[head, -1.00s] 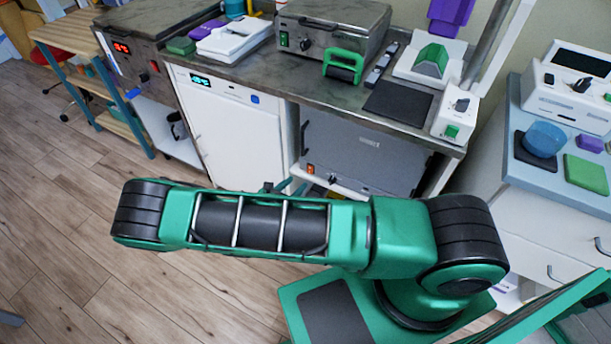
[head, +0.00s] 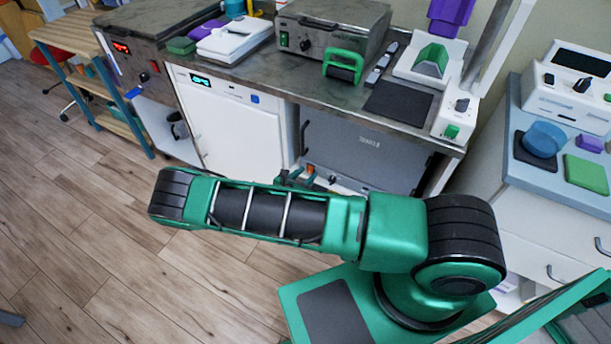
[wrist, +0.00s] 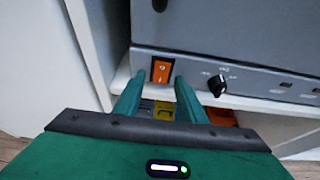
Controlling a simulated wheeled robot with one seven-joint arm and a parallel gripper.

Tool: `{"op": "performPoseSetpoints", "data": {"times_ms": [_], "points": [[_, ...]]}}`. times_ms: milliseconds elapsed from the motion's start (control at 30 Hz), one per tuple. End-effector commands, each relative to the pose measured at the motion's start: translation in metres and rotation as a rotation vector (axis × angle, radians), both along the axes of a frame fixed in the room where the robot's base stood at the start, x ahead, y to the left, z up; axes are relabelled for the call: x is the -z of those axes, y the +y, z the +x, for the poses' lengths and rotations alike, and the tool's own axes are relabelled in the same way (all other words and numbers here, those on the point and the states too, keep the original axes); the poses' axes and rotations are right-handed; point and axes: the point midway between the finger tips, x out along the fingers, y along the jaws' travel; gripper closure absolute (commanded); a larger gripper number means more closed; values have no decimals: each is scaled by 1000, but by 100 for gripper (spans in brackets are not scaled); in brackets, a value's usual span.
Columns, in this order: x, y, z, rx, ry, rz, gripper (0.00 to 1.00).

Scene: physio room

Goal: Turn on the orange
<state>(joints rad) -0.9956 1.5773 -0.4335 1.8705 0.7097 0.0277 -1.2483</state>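The orange rocker switch (wrist: 161,71) is on the lower left of the grey appliance's front (wrist: 240,35) in the wrist view. My gripper (wrist: 159,84) is just below and in front of it, with its two green fingers apart and nothing held between them. The switch shows above and between the fingertips; I cannot tell whether they touch the panel. In the head view the grey appliance (head: 365,158) is under the counter, and my gripper (head: 294,178) is at its lower left, largely hidden behind my arm.
A black knob (wrist: 217,84) is right of the switch. A white cabinet wall (wrist: 75,50) stands close on the left. Grey, yellow and orange items lie below the fingers. The counter (head: 340,92) overhangs the appliance; the wooden floor (head: 90,240) is clear at left.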

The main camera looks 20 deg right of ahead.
Motion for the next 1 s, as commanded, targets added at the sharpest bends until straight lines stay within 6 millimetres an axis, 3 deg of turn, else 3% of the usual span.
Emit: {"op": "performPoseSetpoints", "data": {"times_ms": [33,133,167,1000], "points": [[0,0,0,0,0,0,74],[0,0,0,0,0,0,98],[0,0,0,0,0,0,100],[9,2,1,-3,-169,-193,100]]}}
